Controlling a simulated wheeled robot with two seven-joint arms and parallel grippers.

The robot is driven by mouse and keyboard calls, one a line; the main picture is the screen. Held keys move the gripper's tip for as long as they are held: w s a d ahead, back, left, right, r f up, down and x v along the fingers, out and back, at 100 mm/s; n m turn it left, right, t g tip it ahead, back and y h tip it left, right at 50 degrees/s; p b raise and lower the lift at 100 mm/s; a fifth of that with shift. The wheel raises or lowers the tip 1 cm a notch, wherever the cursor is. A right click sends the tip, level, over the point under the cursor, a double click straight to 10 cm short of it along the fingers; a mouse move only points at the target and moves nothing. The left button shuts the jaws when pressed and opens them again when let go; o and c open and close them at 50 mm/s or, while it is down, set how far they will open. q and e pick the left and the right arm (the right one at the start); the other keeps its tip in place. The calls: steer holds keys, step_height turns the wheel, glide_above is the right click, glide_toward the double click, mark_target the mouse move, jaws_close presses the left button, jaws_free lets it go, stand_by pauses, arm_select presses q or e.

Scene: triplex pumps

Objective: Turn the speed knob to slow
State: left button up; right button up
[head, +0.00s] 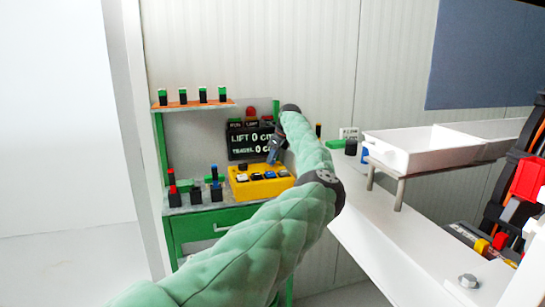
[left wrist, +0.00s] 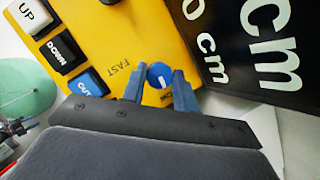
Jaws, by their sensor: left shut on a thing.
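The speed knob (left wrist: 158,73) is a small round blue knob with a white mark on its face. It sits near the edge of the yellow control box (left wrist: 110,15), with the word FAST printed beside it. Which setting the mark points to, I cannot tell. My left gripper (left wrist: 160,80) has one blue-grey finger on each side of the knob and is shut on it. In the head view my left gripper (head: 274,153) is over the back right of the yellow control box (head: 245,187). My right gripper is not in view.
Buttons marked UP (left wrist: 27,11), DOWN (left wrist: 62,52) and OUT (left wrist: 86,84) lie close to the knob. The black display (head: 240,145) reading LIFT 0 cm stands behind the box. Several small switches line the green bench (head: 190,228). A white tray (head: 420,160) is at the right.

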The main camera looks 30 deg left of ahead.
arm_select(q)
steer(key=shift+r+n, duration=0.1)
steer(key=shift+n, duration=0.2)
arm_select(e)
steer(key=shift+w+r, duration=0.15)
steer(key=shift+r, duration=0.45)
arm_select(q)
steer(key=shift+n, duration=0.3)
steer(key=o, duration=1)
steer(key=shift+w, duration=0.1)
steer(key=shift+c, duration=0.2)
steer(key=shift+d+r, duration=0.25)
steer(key=shift+r, duration=0.3)
steer(key=v, duration=0.6)
steer(key=shift+r+b, duration=0.25)
steer(key=shift+b, duration=0.05)
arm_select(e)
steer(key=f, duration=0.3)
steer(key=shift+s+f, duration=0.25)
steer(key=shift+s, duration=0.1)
